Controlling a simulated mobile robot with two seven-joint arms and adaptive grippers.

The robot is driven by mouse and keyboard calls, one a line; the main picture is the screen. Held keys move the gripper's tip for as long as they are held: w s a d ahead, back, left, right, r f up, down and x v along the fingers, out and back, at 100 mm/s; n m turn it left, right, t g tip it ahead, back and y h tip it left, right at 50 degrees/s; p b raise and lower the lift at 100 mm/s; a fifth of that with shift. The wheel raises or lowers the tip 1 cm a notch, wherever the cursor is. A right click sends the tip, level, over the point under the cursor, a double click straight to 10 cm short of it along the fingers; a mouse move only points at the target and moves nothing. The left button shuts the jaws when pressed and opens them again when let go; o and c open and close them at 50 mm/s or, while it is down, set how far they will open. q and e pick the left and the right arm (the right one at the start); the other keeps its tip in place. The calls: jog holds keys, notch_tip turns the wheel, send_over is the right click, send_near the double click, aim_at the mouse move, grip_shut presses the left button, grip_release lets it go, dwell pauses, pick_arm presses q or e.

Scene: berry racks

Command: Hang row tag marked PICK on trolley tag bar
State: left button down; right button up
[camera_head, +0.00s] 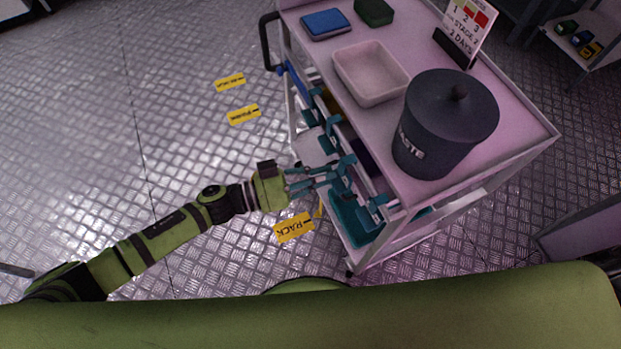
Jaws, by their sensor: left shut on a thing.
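My left gripper (322,177) reaches in from the left to the near-left side of the white trolley (521,141). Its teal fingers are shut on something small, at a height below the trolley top. A pale plate, which looks like the row tag (312,147), shows just beyond the fingers; no PICK marking can be read on it. The tag bar cannot be made out clearly among the teal and blue parts along the trolley's side. I cannot tell whether the tag touches the bar. My right gripper is out of view.
The trolley top holds a dark lidded waste bin (428,138), a pale tray (371,73), a blue pad (326,24), a green box (374,11) and a stage sign (465,25). Yellow floor labels, including RACK (294,228), lie left of the trolley.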

pick_arm(q)
jog(key=shift+b+x, duration=0.4)
jog(key=shift+x, duration=0.95)
jog(key=shift+w+f+b, duration=0.15)
jog(key=shift+f+b, duration=0.3)
jog(key=shift+f, duration=0.25)
jog(key=c, duration=1.1)
grip_release()
jog(key=shift+c, duration=0.2)
jog(key=shift+a, duration=0.15)
jog(key=v, duration=1.2)
